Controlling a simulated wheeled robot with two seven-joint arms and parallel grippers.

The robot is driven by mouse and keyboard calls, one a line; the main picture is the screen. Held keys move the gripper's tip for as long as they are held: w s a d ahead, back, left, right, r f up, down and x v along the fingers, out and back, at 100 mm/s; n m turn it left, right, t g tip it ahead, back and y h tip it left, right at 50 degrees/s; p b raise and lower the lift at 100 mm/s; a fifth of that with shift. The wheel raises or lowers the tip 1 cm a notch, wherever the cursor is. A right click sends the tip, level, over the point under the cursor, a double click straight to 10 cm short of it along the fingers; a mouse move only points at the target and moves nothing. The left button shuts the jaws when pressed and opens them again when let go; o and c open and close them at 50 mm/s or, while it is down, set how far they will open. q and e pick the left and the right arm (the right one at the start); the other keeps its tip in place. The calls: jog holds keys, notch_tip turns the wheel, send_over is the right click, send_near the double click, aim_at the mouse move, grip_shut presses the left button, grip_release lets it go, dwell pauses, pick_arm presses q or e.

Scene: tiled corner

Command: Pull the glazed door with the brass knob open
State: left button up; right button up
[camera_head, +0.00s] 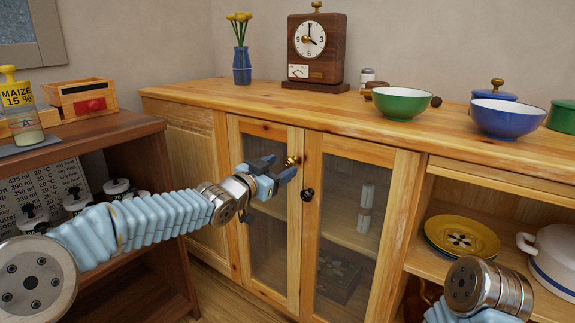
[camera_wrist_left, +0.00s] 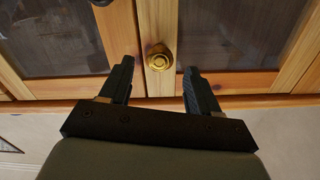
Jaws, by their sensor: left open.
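The glazed door with the brass knob (camera_head: 262,215) is the left one of a pair in the wooden cabinet, and it looks shut. Its brass knob (camera_head: 291,161) sits high on its right-hand frame. My left gripper (camera_head: 282,170) is open in front of that knob. In the left wrist view, the brass knob (camera_wrist_left: 159,60) shows just ahead of and between the two open fingers (camera_wrist_left: 158,80), with no contact visible. The other glazed door (camera_head: 345,230) has a dark knob (camera_head: 307,195). My right arm's wrist is at the lower right; its gripper fingers are out of view.
The cabinet top (camera_head: 290,105) bears a clock (camera_head: 312,50), a blue vase (camera_head: 241,66), a green bowl (camera_head: 401,103) and a blue bowl (camera_head: 506,118). An open shelf at right holds yellow plates (camera_head: 462,236) and a white pot (camera_head: 552,255). A dark wooden unit (camera_head: 155,165) stands at left.

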aim_at(288, 163)
pick_arm(q)
jog(key=shift+x, duration=2.05)
grip_shut()
